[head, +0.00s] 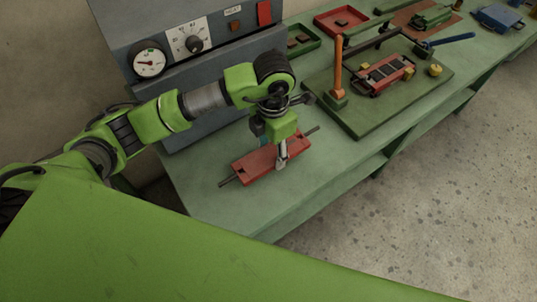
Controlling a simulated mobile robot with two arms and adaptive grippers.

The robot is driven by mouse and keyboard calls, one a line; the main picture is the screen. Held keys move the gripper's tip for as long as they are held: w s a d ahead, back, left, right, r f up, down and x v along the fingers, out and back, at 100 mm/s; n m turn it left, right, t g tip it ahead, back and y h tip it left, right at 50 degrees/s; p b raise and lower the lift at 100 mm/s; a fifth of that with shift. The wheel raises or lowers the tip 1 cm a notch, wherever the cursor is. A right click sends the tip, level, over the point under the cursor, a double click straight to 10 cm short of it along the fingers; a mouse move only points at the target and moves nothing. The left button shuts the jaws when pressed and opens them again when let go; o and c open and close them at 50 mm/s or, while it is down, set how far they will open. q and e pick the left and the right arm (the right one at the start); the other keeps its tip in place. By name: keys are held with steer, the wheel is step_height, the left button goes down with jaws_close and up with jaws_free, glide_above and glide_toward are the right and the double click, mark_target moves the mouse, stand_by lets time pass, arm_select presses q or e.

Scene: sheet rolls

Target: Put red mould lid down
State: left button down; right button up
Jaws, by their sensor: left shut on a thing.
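The red mould lid (257,165) is a flat red rectangular block with a thin metal rod (229,181) sticking out at both ends. It is at the front left part of the green bench, in front of the grey press. My left gripper (281,160) points down over the lid and is shut on it near the middle. The lid looks level; whether it touches the bench cannot be told. The gripper hides part of its top. My right gripper is not in view.
A green board (375,118) with an orange lever (338,66) and a red mould piece (385,73) stands right of the lid. The grey press (210,50) with a gauge is behind. A red tray (341,20) lies at the back. Bench is clear in front of the lid.

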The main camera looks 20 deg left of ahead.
mark_target(269, 153)
arm_select(q)
steer(key=shift+a+f, duration=0.2)
steer(key=shift+a, duration=0.05)
steer(key=f+p, duration=0.1)
steer(key=f, duration=0.2)
steer(key=shift+a+p, duration=0.2)
steer(key=shift+p, duration=0.1)
steer(key=shift+f, duration=0.2)
steer(key=shift+f, duration=0.1)
steer(key=shift+f, duration=0.15)
steer(key=c, duration=1.1)
jaws_free()
steer(key=shift+s, duration=0.1)
